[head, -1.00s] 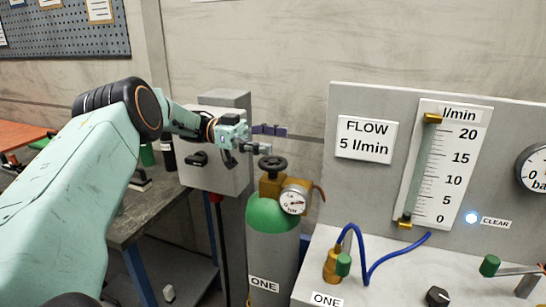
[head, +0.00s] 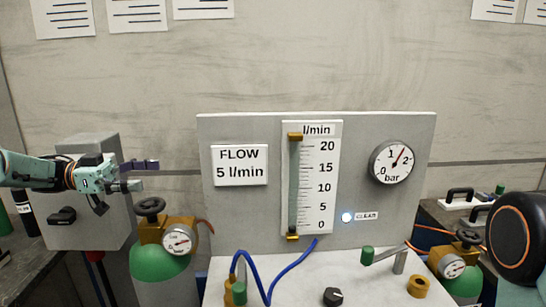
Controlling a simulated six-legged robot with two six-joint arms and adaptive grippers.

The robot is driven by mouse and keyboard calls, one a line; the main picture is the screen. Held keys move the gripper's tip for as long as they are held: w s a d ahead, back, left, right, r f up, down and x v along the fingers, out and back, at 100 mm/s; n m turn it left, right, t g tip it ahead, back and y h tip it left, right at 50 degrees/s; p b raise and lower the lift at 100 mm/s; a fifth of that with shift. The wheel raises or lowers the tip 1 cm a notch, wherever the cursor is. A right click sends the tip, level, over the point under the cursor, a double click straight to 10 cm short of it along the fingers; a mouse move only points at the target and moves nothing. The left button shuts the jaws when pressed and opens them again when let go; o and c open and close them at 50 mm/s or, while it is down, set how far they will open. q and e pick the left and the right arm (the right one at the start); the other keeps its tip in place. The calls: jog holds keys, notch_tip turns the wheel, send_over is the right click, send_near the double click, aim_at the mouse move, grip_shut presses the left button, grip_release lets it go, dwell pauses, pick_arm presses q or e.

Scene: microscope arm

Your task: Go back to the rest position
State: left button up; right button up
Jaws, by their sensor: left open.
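My left gripper (head: 148,175) is at the left in the head view, with its dark fingers apart and nothing between them. It is above the black handwheel (head: 150,206) of the left green-topped cylinder (head: 160,264), with a gap between them. My left arm comes in from the left edge in front of a grey box. Part of my right arm shows at the right edge, but its gripper is out of the frame.
A grey panel (head: 262,210) with a flow tube (head: 316,190) and a bar gauge (head: 391,162) stands in the middle. Its bench carries a blue hose (head: 291,270), a black knob (head: 333,296) and a green-tipped lever (head: 367,255). Another cylinder (head: 462,285) stands at the right.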

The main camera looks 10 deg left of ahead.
aim_at(165, 205)
pick_arm(q)
notch_tip(165, 205, down, 8)
jog(key=shift+r, duration=0.2)
jog(key=shift+r+p, duration=0.1)
jog(key=shift+p, duration=0.2)
